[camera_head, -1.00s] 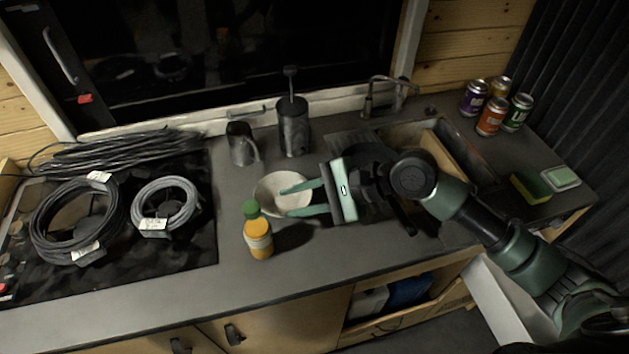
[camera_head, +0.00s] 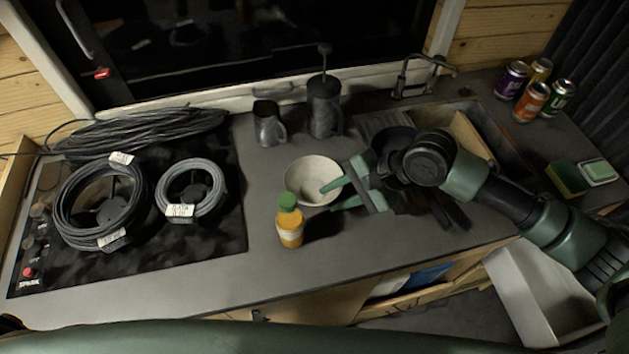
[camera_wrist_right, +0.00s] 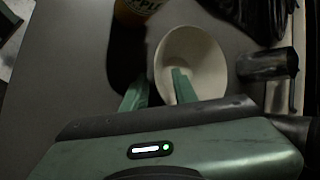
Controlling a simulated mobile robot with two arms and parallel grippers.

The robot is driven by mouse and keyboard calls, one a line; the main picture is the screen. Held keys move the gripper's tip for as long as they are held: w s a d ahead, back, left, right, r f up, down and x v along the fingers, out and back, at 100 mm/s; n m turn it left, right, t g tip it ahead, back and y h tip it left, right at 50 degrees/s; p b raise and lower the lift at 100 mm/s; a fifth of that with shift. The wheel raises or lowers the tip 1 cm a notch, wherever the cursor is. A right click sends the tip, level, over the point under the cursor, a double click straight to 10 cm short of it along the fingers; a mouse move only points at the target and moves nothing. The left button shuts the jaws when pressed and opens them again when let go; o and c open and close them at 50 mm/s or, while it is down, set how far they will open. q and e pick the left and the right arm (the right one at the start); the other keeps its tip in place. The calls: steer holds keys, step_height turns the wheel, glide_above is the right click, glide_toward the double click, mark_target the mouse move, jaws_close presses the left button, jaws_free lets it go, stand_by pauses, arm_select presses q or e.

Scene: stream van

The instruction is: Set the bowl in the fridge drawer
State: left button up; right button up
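A cream bowl (camera_head: 306,170) stands upright on the grey counter, and it also shows in the right wrist view (camera_wrist_right: 205,60). My right gripper (camera_head: 327,199) is open at the bowl's near right side. One finger reaches over the rim into the bowl; the other is outside it. In the right wrist view the two fingers (camera_wrist_right: 158,84) are apart, with the near wall of the bowl between them; contact is not clear. An open white drawer (camera_head: 535,290), apparently the fridge drawer, stands below the counter at the lower right. My left gripper is not in view.
An orange bottle with a green cap (camera_head: 289,222) stands close in front of the bowl. A dark mug (camera_head: 268,125) and a dark press (camera_head: 324,108) stand behind. Cable coils (camera_head: 100,205) cover the hob at left. Several cans (camera_head: 530,102) and a sponge (camera_head: 567,179) are at right.

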steer(key=shift+x, duration=0.9)
jaws_close()
stand_by(0.7)
